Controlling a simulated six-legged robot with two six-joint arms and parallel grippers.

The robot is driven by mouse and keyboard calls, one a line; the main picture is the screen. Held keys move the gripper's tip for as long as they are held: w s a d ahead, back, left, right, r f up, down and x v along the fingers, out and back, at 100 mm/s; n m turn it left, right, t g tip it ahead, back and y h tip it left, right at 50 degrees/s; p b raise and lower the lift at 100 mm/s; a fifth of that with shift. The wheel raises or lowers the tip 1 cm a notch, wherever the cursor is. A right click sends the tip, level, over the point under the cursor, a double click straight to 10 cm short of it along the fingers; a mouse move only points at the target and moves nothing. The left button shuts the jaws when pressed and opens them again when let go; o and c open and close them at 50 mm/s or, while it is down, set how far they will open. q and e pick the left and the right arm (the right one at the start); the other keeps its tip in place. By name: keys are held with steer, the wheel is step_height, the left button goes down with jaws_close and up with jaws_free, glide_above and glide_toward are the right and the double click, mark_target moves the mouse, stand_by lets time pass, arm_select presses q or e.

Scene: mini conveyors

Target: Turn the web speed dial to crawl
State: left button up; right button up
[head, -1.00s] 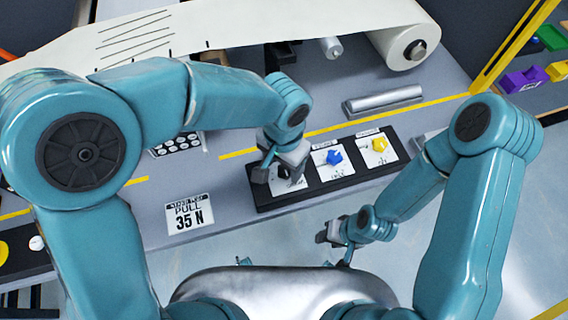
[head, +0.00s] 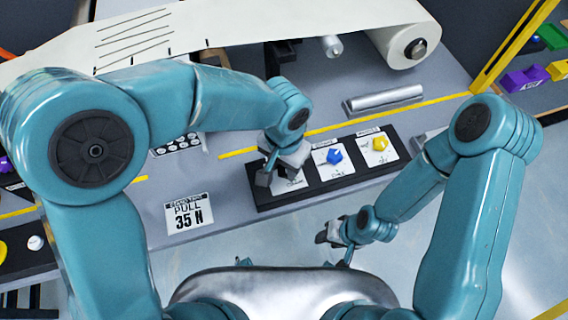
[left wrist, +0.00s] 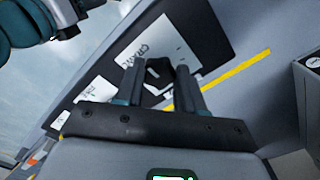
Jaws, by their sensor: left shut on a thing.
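The black dial (left wrist: 158,72) shows in the left wrist view between my left fingers, on a white card (left wrist: 145,45) with partly readable lettering that seems to say crawl. My left gripper (left wrist: 158,68) is shut on this dial from both sides. In the head view my left gripper (head: 277,176) is over the left card of the dark dial panel (head: 260,197) and hides most of the dial. The dial's pointing direction is not clear. My right gripper (head: 328,234) hangs in front of the panel, apart from it; its jaw gap cannot be made out.
A blue dial (head: 333,157) and a yellow dial (head: 380,144) sit on the cards to the right. A "PULL 35 N" sign (head: 189,214) lies left of the panel. Behind are a metal bar (head: 384,99) and a white web roll (head: 405,40).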

mark_target(285, 171)
arm_select(q)
steer(key=n+b, duration=0.2)
steer(key=n, duration=0.1)
steer(key=shift+d+n+b, duration=0.1)
steer(key=shift+n+b, duration=0.2)
steer(key=shift+r+n+b, duration=0.1)
steer(key=shift+n+b, duration=0.9)
steer(key=shift+n, duration=1.3)
steer(key=shift+d, duration=0.1)
steer(key=o, duration=1)
steer(key=shift+s, duration=0.1)
steer(key=shift+o, duration=0.2)
step_height(285, 171, up, 16)
steer(key=p, duration=0.2)
steer(key=shift+r, duration=0.2)
